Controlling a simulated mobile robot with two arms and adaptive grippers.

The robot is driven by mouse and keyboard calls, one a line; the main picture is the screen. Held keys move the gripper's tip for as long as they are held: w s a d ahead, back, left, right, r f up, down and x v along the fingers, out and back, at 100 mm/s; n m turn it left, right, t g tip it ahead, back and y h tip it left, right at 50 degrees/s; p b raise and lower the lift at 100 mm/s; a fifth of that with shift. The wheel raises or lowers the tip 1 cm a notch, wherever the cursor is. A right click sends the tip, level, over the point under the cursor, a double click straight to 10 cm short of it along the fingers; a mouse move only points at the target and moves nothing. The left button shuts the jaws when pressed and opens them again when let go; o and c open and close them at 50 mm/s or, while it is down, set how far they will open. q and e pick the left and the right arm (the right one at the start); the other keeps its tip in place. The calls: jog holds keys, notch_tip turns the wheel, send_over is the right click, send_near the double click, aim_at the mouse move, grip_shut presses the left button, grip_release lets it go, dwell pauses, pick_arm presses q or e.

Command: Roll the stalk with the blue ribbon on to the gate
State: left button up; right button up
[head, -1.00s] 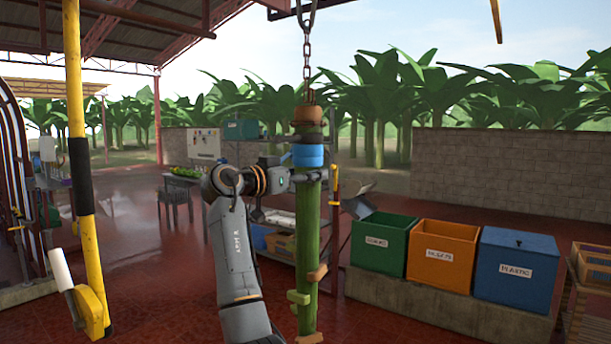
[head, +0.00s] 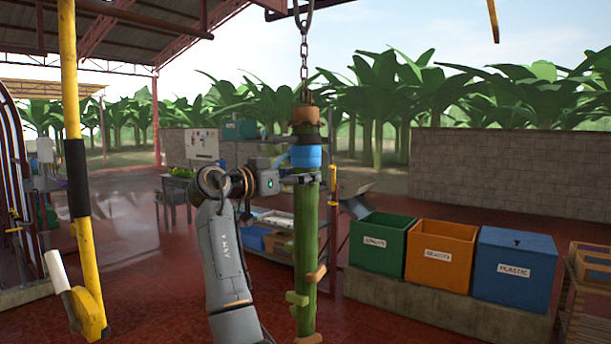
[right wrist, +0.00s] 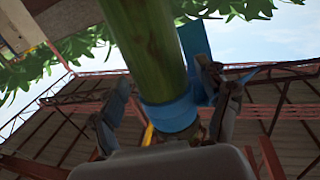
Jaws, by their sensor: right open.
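The green stalk (head: 306,225) hangs upright from a chain (head: 304,70), with a blue ribbon (head: 306,156) around its upper part. Brown stubs stick out near its lower end. My right gripper (head: 300,178) is at the stalk just below the ribbon. In the right wrist view the stalk (right wrist: 148,45) and ribbon (right wrist: 168,115) lie between the two open fingers of the gripper (right wrist: 165,100). I cannot tell whether either finger touches the stalk. My left gripper is not in view. I cannot pick out the gate for certain.
A yellow post (head: 75,120) with a lever stands at the left. Green (head: 378,250), orange (head: 440,258) and blue (head: 514,272) bins stand on a low ledge at right. Shelves (head: 280,215) stand behind the stalk. The red floor at left centre is mostly clear.

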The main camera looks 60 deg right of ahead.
jog(key=w+a, duration=0.2)
jog(key=a, duration=0.7)
jog(key=shift+a, duration=0.35)
